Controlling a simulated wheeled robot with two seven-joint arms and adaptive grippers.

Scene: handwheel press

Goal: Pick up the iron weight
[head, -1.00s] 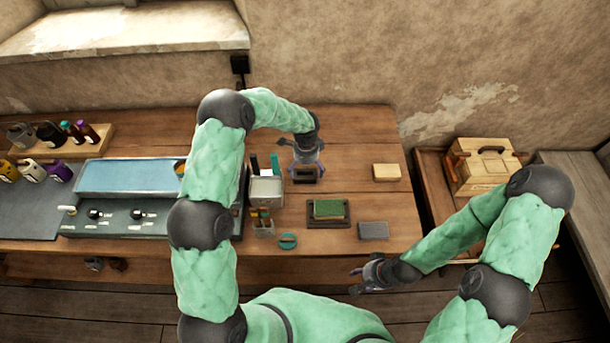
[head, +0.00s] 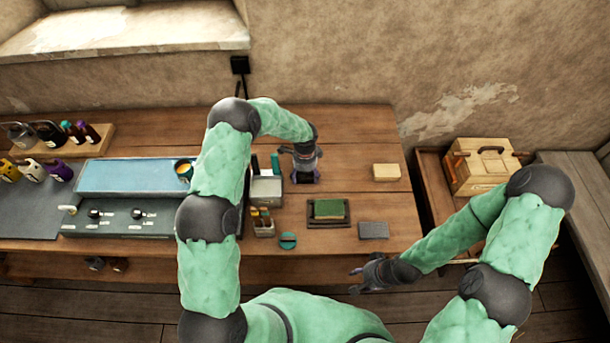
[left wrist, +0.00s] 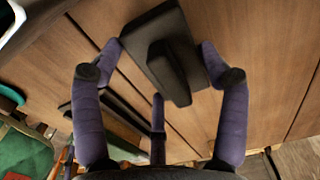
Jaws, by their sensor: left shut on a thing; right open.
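The iron weight (left wrist: 158,42) is a dark block with a raised grip, seen in the left wrist view. My left gripper (left wrist: 163,62) is shut on it, with purple fingers at both sides of the block. In the head view my left gripper (head: 304,175) points down at the table, right of the small tool holders, and its hand and fingers largely hide the weight. I cannot tell whether the weight touches the table. My right gripper (head: 362,275) is open and empty in front of the table's edge.
A green-topped block on a dark tray (head: 315,222), a grey slab (head: 373,230) and a tan block (head: 386,171) lie to the right on the wooden table (head: 350,140). A grey holder (head: 265,189) and a teal round item (head: 288,240) are close by. A wooden box (head: 482,168) stands further right.

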